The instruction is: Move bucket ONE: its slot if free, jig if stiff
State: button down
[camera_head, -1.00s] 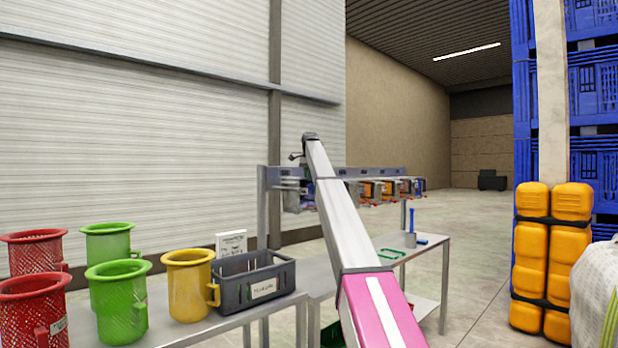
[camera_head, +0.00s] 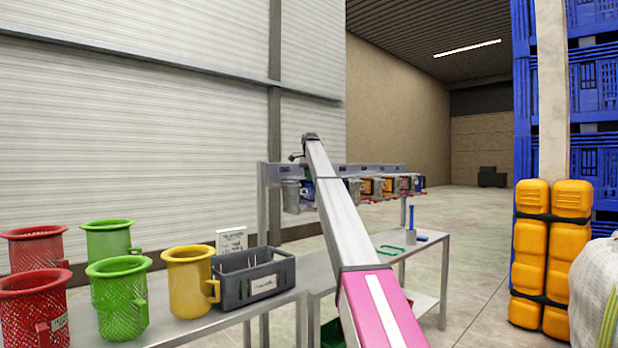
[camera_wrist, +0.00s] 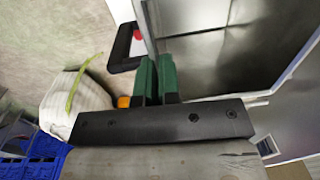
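My gripper's green fingers (camera_wrist: 157,80) stand close together in the wrist view. A smooth grey metal surface (camera_wrist: 215,45) lies just beyond and right of them. I cannot tell whether its edge is between the fingers. A black frame-like part with a red spot (camera_wrist: 127,46) is to their left. In the head view several small metal buckets hang along a grey rail (camera_head: 375,170), one silver bucket (camera_head: 291,195) at its left end. Some have orange or blue parts behind. My arm hides the rail's middle and my gripper there. No number ONE is readable.
Red, green and yellow buckets (camera_head: 190,282) stand on the left table beside a dark labelled crate (camera_head: 268,260). A second grey table (camera_head: 432,240) holds a green frame (camera_head: 390,250) and a blue-handled tool (camera_head: 411,219). Orange containers (camera_head: 550,255) and blue crates (camera_head: 597,180) stand right.

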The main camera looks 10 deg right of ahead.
jog(key=c, duration=1.2)
grip_release()
jog(key=shift+f, duration=0.1)
jog(key=shift+c, duration=0.2)
